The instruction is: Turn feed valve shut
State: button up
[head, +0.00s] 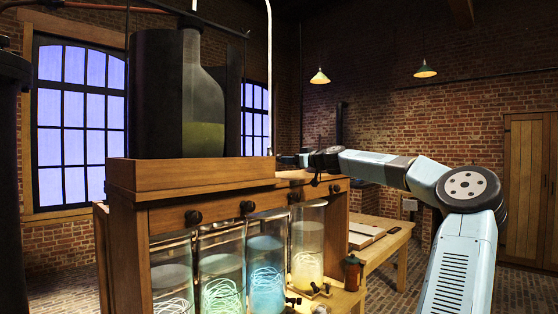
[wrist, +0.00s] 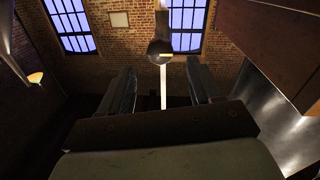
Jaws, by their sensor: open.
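In the wrist view, a round dark fitting (wrist: 160,52) with a short yellow bar across it sits on a pale vertical pipe (wrist: 163,85). It looks like the feed valve, though no label shows. My gripper (wrist: 160,72) is open, its two dark fingers spread left and right of the pipe line. The fitting appears beyond the fingertips, between them and not touched. In the head view my gripper (head: 284,159) reaches in from the right, by the foot of the thin pale pipe (head: 269,75). The valve itself cannot be made out clearly there.
A wooden stand (head: 130,219) holds several glowing glass jars (head: 267,270) behind a rail with black knobs (head: 247,207). A large glass bottle (head: 203,105) stands on top, left of my gripper. A wooden table (head: 392,240) is behind. A wooden panel (wrist: 265,35) edges the wrist view's right.

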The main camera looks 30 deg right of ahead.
aim_at(279, 158)
jog(key=shift+x, duration=3.95)
jog(key=shift+c, duration=0.3)
jog(key=c, duration=0.9)
jog(key=shift+a, duration=0.25)
jog(key=shift+c, duration=0.4)
jog(key=shift+d, duration=0.15)
